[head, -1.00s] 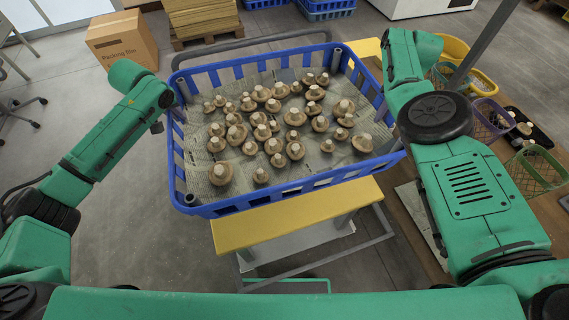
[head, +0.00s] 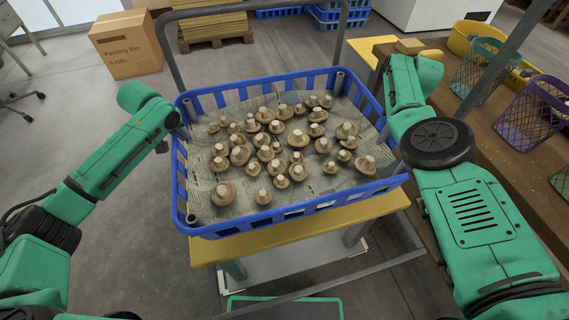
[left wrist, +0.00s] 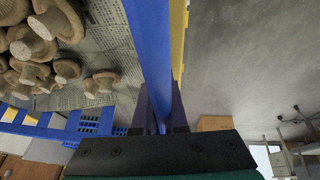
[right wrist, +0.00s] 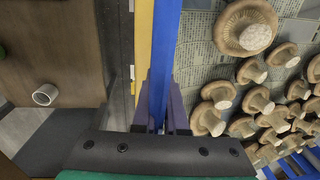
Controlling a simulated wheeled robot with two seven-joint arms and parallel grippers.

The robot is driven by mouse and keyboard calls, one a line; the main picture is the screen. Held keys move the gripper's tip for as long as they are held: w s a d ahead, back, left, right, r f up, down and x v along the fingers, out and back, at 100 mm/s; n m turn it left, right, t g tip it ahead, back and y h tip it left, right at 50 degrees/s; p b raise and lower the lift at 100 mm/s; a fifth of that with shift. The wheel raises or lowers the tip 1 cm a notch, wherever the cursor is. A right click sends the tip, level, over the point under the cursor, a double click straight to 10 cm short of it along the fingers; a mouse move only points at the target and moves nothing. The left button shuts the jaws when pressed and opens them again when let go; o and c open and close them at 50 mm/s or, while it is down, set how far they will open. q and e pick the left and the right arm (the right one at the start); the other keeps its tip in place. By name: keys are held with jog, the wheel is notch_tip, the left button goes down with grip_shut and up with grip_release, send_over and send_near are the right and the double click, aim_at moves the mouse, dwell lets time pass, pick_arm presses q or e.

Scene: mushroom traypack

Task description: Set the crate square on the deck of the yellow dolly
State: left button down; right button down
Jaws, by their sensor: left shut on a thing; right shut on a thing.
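The blue crate (head: 258,217), lined with newspaper and holding several brown mushrooms, is over the yellow deck of the dolly (head: 300,226). A strip of deck shows along the crate's near side, roughly parallel to it. The crate hides the rest of the deck, and I cannot tell whether its base touches. My left gripper (left wrist: 161,108) is shut on the crate's left wall (left wrist: 150,50). My right gripper (right wrist: 159,108) is shut on the right wall (right wrist: 166,45). The fingers of both are hard to make out in the head view.
The dolly's grey handle (head: 262,8) rises behind the crate. A wooden bench (head: 490,150) with baskets (head: 482,65) stands close on the right. A cardboard box (head: 126,44) and a pallet stack (head: 213,25) are at the back left.

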aim_at(188, 145)
pick_arm(q)
jog(key=shift+r, duration=0.1)
